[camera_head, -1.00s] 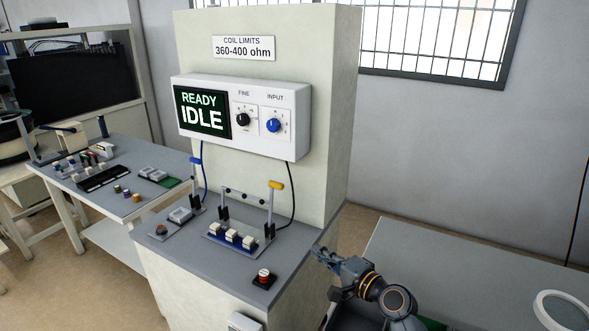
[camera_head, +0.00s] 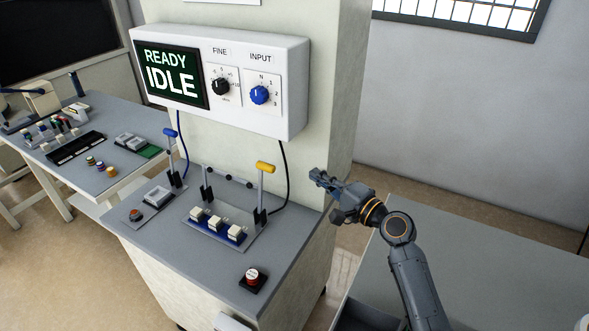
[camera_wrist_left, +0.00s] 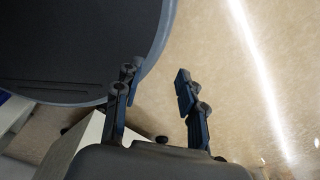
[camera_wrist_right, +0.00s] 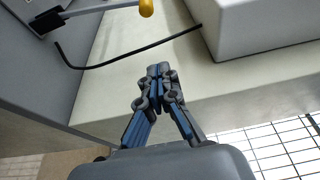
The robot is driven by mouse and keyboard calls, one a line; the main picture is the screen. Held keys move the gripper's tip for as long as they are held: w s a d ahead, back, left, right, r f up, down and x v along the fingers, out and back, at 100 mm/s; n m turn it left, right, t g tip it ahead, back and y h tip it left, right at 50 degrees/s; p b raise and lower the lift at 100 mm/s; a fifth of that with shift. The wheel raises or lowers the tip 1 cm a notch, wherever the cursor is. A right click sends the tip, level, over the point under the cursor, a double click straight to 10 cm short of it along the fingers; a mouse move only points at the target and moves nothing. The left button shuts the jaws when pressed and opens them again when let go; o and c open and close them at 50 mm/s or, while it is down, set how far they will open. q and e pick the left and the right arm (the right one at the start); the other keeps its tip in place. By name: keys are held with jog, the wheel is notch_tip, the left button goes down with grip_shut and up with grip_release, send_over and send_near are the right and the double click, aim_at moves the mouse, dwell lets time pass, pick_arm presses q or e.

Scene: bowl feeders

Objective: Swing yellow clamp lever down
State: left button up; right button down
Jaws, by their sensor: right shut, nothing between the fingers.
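The yellow clamp lever (camera_head: 265,168) stands upright on the right end of the clamp fixture, with a yellow grip on top of a grey arm. Its yellow end also shows at the top of the right wrist view (camera_wrist_right: 146,7). Below it, several white blocks sit on a blue strip (camera_head: 216,228). My right gripper (camera_head: 318,179) is shut and empty, to the right of the lever and apart from it. My left gripper (camera_wrist_left: 156,84) is open and empty, over the floor, seen only in the left wrist view.
A blue-handled lever (camera_head: 168,133) stands to the left. The control box (camera_head: 290,85) reads READY IDLE. A black cable (camera_wrist_right: 135,55) runs behind the yellow lever. A side table (camera_head: 490,250) lies at right.

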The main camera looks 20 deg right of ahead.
pick_arm(q)
jog(key=r+p, duration=0.1)
jog(key=w+r+p, duration=0.1)
jog(key=r+p, duration=0.1)
jog(key=shift+w+d+r, duration=0.15)
jog(key=shift+d+r, duration=0.05)
pick_arm(e)
jog(key=w+a, duration=0.6)
jog(key=a, duration=0.1)
jog(key=shift+w+f, duration=0.1)
pick_arm(q)
jog(key=shift+f, duration=0.1)
